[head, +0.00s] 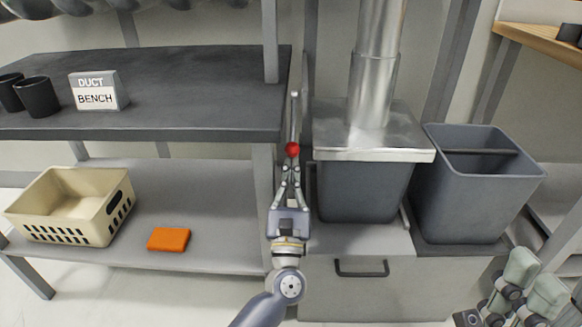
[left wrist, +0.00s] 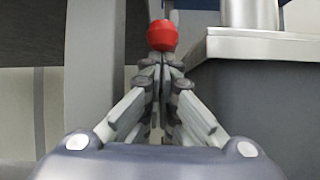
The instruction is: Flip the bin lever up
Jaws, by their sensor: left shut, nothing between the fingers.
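The bin lever is a thin metal rod (head: 294,118) with a red ball knob (head: 292,149) at its lower end in the head view. It sits in the gap between the dark bench and the lidded grey bin (head: 362,190). My left gripper (head: 291,164) is shut, with its fingertips right at the knob and nothing between them. In the left wrist view the knob (left wrist: 162,35) shows just beyond the fingertips (left wrist: 160,62); I cannot tell whether they touch. My right gripper (head: 525,288) shows partly at the lower right, away from the lever; its opening is unclear.
A metal lid with a wide duct (head: 375,85) covers the bin. An open grey bin (head: 475,190) stands to its right, above a drawer cabinet (head: 350,295). The dark bench (head: 200,85) is close on the left; its lower shelf holds a cream basket (head: 95,215) and an orange block (head: 169,239).

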